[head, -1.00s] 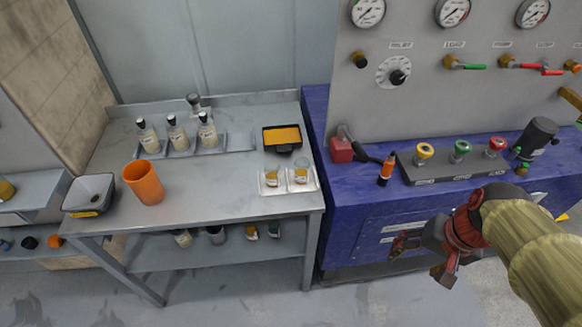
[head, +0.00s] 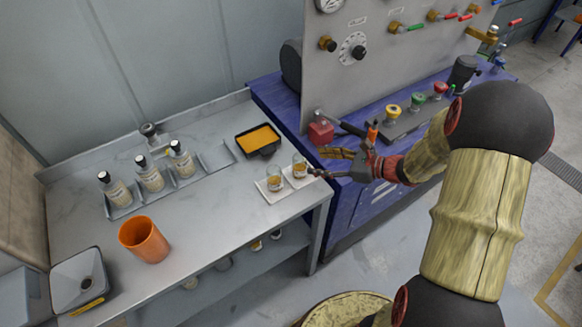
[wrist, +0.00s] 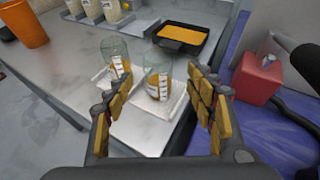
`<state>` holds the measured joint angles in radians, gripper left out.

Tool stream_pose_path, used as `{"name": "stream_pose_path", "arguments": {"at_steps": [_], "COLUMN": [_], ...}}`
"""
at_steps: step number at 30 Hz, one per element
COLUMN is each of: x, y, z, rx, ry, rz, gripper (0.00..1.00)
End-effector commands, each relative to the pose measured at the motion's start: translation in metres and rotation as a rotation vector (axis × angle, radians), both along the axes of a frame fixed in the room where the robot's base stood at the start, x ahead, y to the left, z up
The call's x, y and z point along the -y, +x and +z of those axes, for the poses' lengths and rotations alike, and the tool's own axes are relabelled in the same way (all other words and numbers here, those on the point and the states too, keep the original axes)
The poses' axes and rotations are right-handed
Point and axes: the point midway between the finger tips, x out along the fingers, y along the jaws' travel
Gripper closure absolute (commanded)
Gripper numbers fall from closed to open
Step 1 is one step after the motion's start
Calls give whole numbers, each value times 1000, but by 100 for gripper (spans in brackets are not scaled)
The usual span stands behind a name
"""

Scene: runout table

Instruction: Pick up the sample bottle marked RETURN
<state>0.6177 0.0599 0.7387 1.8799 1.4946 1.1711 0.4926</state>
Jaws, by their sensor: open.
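Two small glass sample bottles with amber liquid and white labels stand upright on white tiles near the bench's right edge. In the head view they are the left bottle (head: 274,179) and the right bottle (head: 299,167). The wrist view also shows the left bottle (wrist: 115,62) and the right bottle (wrist: 158,82). I cannot read which label says RETURN. My gripper (head: 319,162) is open and empty, just right of the right bottle. In the wrist view, that bottle appears between the fingers (wrist: 158,76), apparently beyond the tips.
A black tray of orange material (head: 258,140) sits behind the bottles. An orange cup (head: 144,240), a grey square container (head: 80,281) and several black-capped bottles (head: 150,174) in a rack stand left. A red block (head: 320,132) stands on the blue bench (head: 347,200) near my gripper.

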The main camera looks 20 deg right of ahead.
Motion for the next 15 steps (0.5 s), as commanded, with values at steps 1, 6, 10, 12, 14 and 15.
{"name": "stream_pose_path", "arguments": {"at_steps": [1,6,10,12,14,15], "x": [-2,-15,-23,-30,-37,-41], "y": [1,11,18,23,28,32], "z": [-2,-9,-14,-18,-22,-24], "rx": [-6,-11,-9,-9,-9,-9], "ry": [6,7,6,5,4,4], "rz": [0,1,2,2,5,4], "gripper": [45,45,45,45,45,45]}}
